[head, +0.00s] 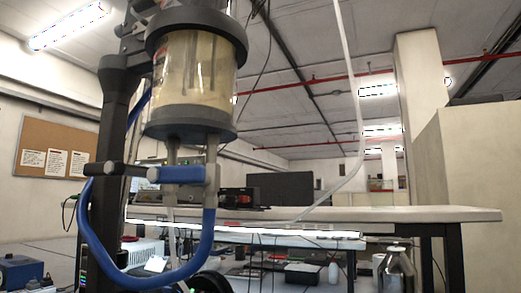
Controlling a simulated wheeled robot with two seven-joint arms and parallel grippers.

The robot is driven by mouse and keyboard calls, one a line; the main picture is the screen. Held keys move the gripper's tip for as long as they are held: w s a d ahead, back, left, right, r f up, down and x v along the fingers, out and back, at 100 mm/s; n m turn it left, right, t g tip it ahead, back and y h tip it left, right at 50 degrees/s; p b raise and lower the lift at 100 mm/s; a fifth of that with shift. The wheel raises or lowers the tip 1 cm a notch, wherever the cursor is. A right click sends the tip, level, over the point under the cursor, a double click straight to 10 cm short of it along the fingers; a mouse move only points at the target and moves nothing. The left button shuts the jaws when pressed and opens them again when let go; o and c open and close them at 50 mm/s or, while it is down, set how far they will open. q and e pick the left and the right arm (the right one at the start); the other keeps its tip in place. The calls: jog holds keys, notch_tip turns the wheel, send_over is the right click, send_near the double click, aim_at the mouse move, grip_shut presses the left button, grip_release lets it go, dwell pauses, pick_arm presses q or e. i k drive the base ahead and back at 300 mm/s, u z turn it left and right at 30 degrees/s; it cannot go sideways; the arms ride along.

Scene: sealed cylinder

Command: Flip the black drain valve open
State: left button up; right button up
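A sealed clear cylinder (190,66) of pale yellow liquid with dark grey end caps hangs on a black upright stand (112,118). Two short pipes run down from its lower cap. A black lever (104,169), which looks like the drain valve handle, lies about level below the cylinder at the left. A blue valve part (176,174) sits just right of it on the pipes. A thick blue hose (98,244) loops below from the left side up to the right pipe. Neither of my grippers shows clearly in the head view.
A long white-topped table (420,213) stands behind, with a dark panel (281,188) and equipment on it. A metallic vessel-like thing (397,270) is low at the right. A clear tube (354,150) hangs from above. A pale partition (473,155) bounds the right.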

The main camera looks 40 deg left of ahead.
aim_at(109, 168)
jog(key=u, duration=1.55)
jog(key=i, duration=0.1)
jog(key=u, duration=1.05)
jog(key=k, duration=0.7)
jog(key=z, duration=1.4)
